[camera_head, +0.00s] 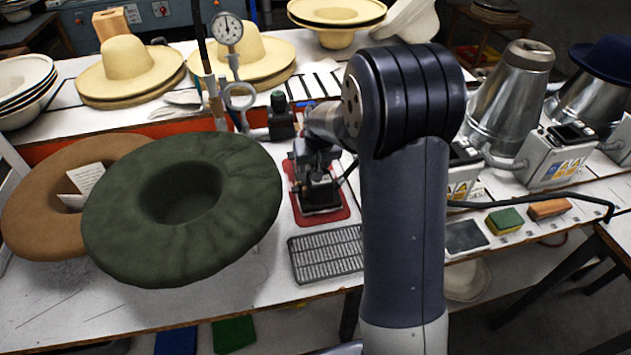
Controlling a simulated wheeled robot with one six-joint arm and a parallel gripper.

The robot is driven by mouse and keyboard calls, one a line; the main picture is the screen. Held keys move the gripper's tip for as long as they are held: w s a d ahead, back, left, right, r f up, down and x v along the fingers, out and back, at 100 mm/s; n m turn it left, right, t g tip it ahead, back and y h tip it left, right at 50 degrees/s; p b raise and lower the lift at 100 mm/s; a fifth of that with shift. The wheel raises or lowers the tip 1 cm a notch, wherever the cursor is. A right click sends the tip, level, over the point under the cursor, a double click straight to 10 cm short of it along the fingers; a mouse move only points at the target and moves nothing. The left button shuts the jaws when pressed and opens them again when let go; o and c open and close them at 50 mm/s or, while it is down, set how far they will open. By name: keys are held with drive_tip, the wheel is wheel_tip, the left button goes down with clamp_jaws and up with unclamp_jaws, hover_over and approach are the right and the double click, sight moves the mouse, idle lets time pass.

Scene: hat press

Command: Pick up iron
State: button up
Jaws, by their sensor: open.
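The iron (321,196) looks like a small dark block with a pale metal lower edge. It stands on a red mat (341,211) near the middle of the white table. My gripper (316,174) is directly over the iron, reaching down from my arm, and is open. The gripper and the iron are both dark and overlap in this view, so the fingertips are hard to make out. I cannot tell whether the fingers are around the iron's handle or just above it. My upper arm hides the table right of the mat.
A green felt hat (240,200) and a brown hat (38,205) lie at left. A black slotted grate (326,255) is in front of the mat. A dial gauge stand (229,32) rises behind. Metal hat forms (509,95), a sponge (504,221) and a cable are at right.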

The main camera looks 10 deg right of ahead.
drive_tip(key=shift+c, duration=0.4)
clamp_jaws()
drive_tip(key=shift+w+r, duration=0.15)
drive_tip(key=shift+r, duration=0.1)
